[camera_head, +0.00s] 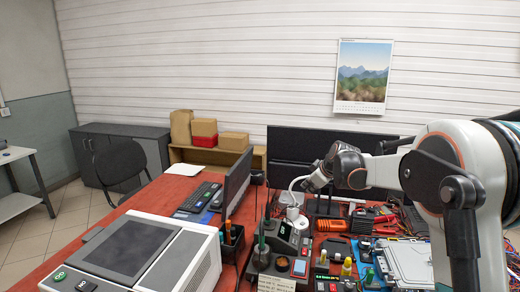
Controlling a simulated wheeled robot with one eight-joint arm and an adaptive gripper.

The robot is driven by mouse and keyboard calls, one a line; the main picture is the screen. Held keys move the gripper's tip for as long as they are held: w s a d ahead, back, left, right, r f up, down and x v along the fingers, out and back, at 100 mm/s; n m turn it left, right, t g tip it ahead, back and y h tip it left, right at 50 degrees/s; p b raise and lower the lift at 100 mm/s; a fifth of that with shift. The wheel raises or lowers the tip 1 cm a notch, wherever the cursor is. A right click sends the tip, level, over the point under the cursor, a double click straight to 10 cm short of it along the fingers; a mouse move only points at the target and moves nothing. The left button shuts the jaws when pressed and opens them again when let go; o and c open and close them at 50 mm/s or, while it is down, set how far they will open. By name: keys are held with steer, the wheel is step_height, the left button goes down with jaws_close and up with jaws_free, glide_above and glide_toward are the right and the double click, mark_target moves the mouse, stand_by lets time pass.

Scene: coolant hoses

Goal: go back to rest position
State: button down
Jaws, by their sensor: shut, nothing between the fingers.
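My white arm with orange rings and black covers reaches in from the right edge and bends over the workbench. My gripper (309,185) is at its far end, above the bench and in front of the dark monitor. It is small and partly hidden by my wrist. It looks shut, and I see nothing held in it. A thin white curved hose (293,184) shows just left of the gripper, above a white cup-like object (293,212). I cannot tell whether the hose touches the gripper.
A monitor (237,184) and a large white machine (135,258) stand left. Space above the left desk is clear.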

steer(key=s+r+m+h, duration=0.15)
steer(key=s+r, duration=0.35)
steer(key=s, duration=0.7)
steer(key=s+r+m, duration=0.3)
steer(key=s+r, duration=0.2)
steer(key=s, duration=0.8)
steer(key=s+f+m, duration=0.2)
steer(key=s+f, duration=0.2)
steer(key=s, duration=0.8)
steer(key=s+d+f+m+h, duration=0.1)
steer(key=s+f+m, duration=0.2)
steer(key=s, duration=0.9)
steer(key=shift+s+d+f+m+g, duration=0.2)
steer(key=shift+s+f+m+g, duration=0.1)
steer(key=shift+s+f+m, duration=0.05)
steer(key=shift+h, duration=0.25)
